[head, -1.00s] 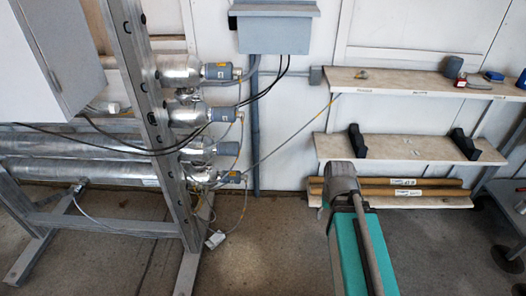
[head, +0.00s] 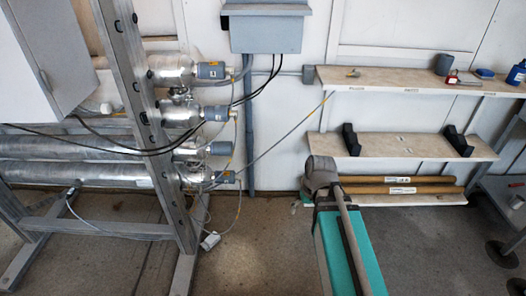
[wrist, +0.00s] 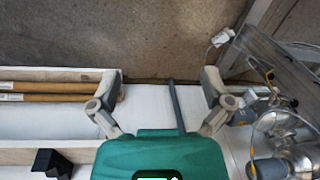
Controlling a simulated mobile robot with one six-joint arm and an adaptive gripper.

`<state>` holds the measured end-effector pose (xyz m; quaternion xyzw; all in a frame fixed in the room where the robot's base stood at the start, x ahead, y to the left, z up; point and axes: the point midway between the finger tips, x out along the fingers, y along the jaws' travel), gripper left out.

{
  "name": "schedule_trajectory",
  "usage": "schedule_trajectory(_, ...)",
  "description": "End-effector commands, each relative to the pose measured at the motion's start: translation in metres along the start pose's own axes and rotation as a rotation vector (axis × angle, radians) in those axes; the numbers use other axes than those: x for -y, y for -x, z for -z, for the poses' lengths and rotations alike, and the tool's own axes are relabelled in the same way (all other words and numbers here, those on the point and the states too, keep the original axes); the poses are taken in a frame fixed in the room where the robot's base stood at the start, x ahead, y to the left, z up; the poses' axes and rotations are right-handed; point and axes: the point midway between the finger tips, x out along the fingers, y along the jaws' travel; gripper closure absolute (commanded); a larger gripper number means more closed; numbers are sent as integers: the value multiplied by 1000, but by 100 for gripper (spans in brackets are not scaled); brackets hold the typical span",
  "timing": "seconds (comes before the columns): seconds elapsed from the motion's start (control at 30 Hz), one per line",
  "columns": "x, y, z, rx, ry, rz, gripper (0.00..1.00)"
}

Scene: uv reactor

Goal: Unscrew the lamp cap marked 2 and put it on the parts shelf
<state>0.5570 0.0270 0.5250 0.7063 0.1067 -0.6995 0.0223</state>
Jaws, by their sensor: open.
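Several grey-blue lamp caps sit on the right ends of the steel tubes in the head view: a top one (head: 211,70), a second (head: 215,113), a third (head: 222,148) and a bottom one (head: 226,177). Their marks are too small to read, so I cannot tell which is 2. The shelf unit on the right has an upper board (head: 400,84) and a middle board (head: 400,148). My gripper (wrist: 161,85) is open and empty in the wrist view, its fingers wide apart. In the head view it is below and right of the caps, touching none.
Black cables (head: 242,97) hang across the tubes from a grey box (head: 268,32). A metal upright (head: 147,120) stands left of the caps. A grey cup-like part (head: 445,65), red padlock (head: 452,79) and blue bottle (head: 517,74) occupy the upper board's right. Black cradles (head: 351,140) stand below.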

Motion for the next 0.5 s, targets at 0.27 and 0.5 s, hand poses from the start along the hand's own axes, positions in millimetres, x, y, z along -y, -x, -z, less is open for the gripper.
schedule_trajectory(0.27,30,-21,53,-92,363,236,0)
schedule_trajectory(0.5,58,-25,99,-271,714,432,0)
